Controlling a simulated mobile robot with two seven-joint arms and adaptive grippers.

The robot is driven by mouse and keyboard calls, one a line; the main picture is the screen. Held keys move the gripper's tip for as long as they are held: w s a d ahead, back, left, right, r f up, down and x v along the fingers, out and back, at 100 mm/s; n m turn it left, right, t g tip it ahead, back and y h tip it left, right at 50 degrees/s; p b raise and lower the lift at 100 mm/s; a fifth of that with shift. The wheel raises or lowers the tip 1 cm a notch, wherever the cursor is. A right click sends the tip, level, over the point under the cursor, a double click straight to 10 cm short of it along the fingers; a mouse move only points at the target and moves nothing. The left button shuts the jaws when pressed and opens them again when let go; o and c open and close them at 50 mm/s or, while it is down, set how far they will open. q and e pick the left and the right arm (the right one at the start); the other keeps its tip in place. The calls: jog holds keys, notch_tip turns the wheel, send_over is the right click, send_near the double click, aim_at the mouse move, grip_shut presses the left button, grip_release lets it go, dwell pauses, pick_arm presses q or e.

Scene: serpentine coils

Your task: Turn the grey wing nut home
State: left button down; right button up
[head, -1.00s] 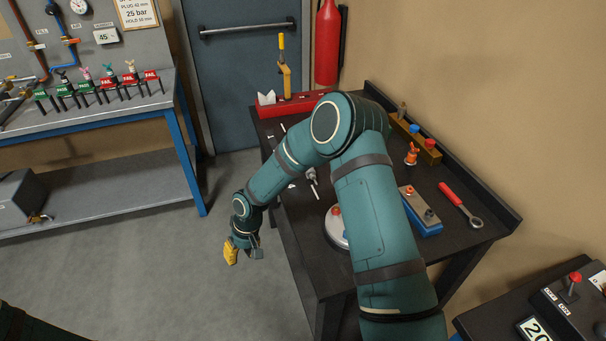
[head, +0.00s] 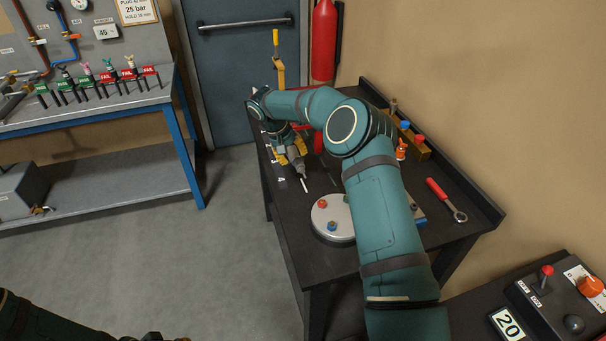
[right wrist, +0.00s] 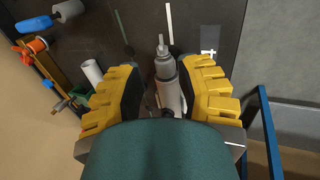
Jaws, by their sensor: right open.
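My right gripper (head: 291,155) is open, low over the far left part of the dark table. In the right wrist view its yellow-padded fingers (right wrist: 163,92) stand on either side of a grey stepped cylinder (right wrist: 167,70) with a narrow tip. The same grey piece shows by the fingers in the head view (head: 302,171). The fingers do not look closed on it, and I cannot tell whether they touch it. I cannot make out a grey wing nut for certain. Only a bit of my left arm and what may be its gripper (head: 155,337) shows at the bottom edge.
A red-handled wrench (head: 445,198) lies at the right. A wooden rack (head: 424,154) with coloured pieces stands along the wall side. My right arm hides the table's middle.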

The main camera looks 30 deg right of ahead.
aim_at(301, 170)
jog(key=x, duration=0.9)
jog(key=shift+f, duration=0.1)
grip_shut()
